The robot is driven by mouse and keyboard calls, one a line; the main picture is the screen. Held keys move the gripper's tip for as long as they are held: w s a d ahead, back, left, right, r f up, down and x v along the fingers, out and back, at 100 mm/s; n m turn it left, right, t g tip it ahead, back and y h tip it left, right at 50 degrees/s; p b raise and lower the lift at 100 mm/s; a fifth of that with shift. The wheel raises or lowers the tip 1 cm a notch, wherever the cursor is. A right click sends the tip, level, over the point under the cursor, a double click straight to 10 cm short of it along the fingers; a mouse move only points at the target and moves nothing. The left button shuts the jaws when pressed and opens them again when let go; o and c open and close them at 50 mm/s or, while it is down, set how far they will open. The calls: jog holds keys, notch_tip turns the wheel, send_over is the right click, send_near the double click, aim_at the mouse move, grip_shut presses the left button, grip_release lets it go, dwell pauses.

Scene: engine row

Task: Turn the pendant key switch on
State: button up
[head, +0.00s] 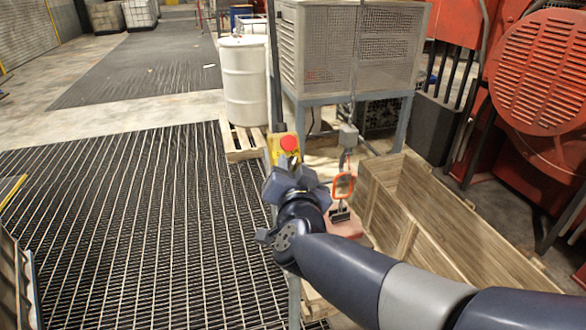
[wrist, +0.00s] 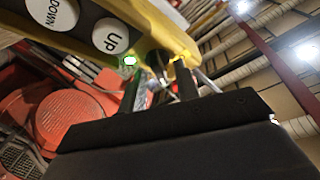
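The yellow pendant (head: 280,146) hangs on a dark post and has a red round button on its upper face. In the wrist view the pendant (wrist: 165,30) is close and tilted, with white UP and DOWN buttons and a lit green lamp (wrist: 129,60). My gripper (head: 287,165) is right at the pendant and covers its lower part in the head view. In the wrist view my gripper (wrist: 157,80) has its two dark fingers apart, at the pendant's edge by the lamp. The key switch cannot be made out clearly; small metallic parts show between the fingers.
A long wooden crate (head: 440,240) stands to the right of my arm. A white drum (head: 245,85) on a pallet and a grey vented cabinet (head: 345,50) are behind the pendant. Red machinery (head: 545,75) stands at the right. The grated floor (head: 130,220) at left is clear.

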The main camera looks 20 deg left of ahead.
jog(key=v, duration=1)
jog(key=shift+s+d, duration=0.2)
jog(key=shift+s, duration=0.2)
jog(key=x, duration=1.1)
jog(key=shift+s, duration=0.15)
